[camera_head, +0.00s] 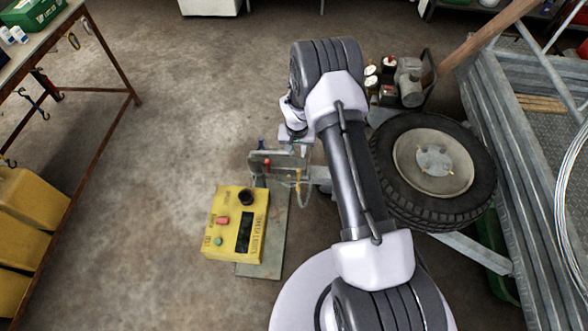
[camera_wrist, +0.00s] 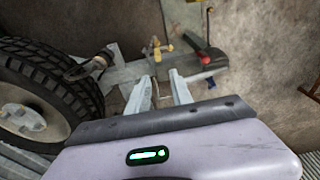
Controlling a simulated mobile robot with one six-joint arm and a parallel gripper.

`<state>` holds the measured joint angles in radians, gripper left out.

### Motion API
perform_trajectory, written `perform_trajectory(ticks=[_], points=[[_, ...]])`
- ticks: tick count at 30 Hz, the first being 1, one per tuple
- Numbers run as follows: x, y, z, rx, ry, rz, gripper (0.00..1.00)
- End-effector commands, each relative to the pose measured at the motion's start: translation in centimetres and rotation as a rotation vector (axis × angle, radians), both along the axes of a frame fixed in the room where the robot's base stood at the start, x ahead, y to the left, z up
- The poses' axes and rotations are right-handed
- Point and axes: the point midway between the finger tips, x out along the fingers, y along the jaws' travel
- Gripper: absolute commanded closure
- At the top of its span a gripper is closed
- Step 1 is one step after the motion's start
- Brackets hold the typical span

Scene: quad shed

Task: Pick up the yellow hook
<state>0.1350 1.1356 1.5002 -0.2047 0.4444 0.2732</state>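A small yellow hook (camera_head: 298,178) shows in the head view at the right end of a grey metal bracket, just below my gripper (camera_head: 296,143). In the wrist view the yellow hook (camera_wrist: 158,47) lies a little beyond the fingertips of my gripper (camera_wrist: 161,78), apart from them. The two pale fingers are spread, with a gap between them and nothing visibly gripped. A red piece (camera_head: 267,163) and a blue piece (camera_head: 261,143) are on the same bracket, left of the hook. The hook's exact shape is too small to tell.
A yellow control box (camera_head: 234,224) sits on a grey plate below the bracket. A large tyre (camera_head: 390,185) stands close on the right, beside a galvanised trailer frame (camera_head: 500,120). A table (camera_head: 100,45) with hanging hooks is at left. The concrete floor between is clear.

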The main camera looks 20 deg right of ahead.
Motion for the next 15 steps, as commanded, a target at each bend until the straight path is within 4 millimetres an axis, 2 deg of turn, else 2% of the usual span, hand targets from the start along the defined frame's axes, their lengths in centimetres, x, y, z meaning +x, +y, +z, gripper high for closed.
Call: perform_trajectory(ticks=[5, 9, 12, 15], points=[[0.0, -0.2, -4.4, -0.001, 0.008, 0.001, 0.74], [0.4, -0.5, -9.0, 0.000, 0.009, 0.001, 0.74], [0.8, -0.6, -11.5, -0.001, 0.008, 0.001, 0.74], [1.0, -0.7, -13.0, 0.000, 0.007, 0.001, 0.74]])
